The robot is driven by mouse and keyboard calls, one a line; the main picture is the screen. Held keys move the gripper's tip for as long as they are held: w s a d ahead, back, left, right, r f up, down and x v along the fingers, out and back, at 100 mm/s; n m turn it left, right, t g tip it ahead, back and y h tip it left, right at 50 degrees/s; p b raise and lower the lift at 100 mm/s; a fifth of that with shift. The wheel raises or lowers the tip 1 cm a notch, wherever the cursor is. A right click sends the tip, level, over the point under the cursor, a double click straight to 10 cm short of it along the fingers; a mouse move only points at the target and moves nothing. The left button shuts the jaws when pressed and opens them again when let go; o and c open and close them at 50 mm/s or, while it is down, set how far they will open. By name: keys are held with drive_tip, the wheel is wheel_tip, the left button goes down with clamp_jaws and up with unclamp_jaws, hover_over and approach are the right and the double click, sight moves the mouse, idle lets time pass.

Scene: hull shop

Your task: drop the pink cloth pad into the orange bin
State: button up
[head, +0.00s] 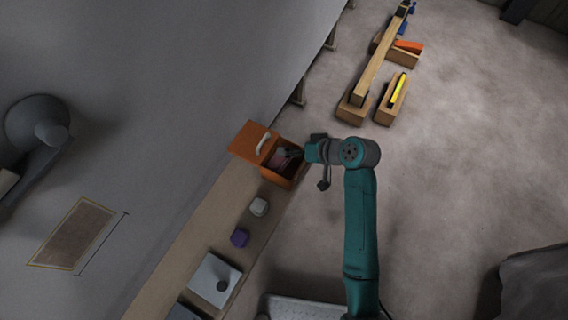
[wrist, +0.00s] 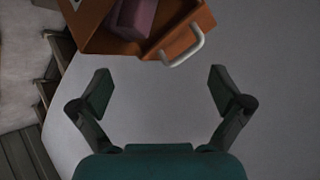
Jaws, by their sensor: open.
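The orange bin (head: 295,180) stands at the far end of the narrow bench, with an orange lid (head: 246,142) with a pale handle swung open towards the wall side. The pink cloth pad (wrist: 145,18) lies inside the bin in the wrist view, cut off by the top edge. In the head view a small pinkish patch (head: 279,158) shows inside the bin, partly hidden by my gripper.
Wooden blocks with a long beam (head: 380,62) and a yellow item (head: 398,88) lie beyond. The floor at right is mostly clear.

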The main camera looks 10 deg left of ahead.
drive_tip(key=v, duration=1.2)
idle(0.3)
drive_tip(key=s+d+f+m+t+h, duration=0.3)
drive_tip(key=s+d+f, duration=0.15)
drive_tip(key=s, duration=0.35)
drive_tip(key=s+d+f+m+t+h, duration=0.35)
drive_tip(key=s+f, duration=0.25)
drive_tip(key=s, duration=0.2)
drive_tip(key=s+d+r+t+h, duration=0.1)
drive_tip(key=s+d+r+t, duration=0.1)
drive_tip(key=s+r, duration=0.5)
drive_tip(key=s+d+r+n+t+h, duration=0.1)
drive_tip(key=s+d+r+t, duration=0.1)
drive_tip(key=s+r, duration=0.5)
drive_tip(key=s+d, duration=0.1)
drive_tip(key=s, duration=0.4)
drive_tip(key=shift+s+d, duration=0.15)
drive_tip(key=shift+d, duration=0.2)
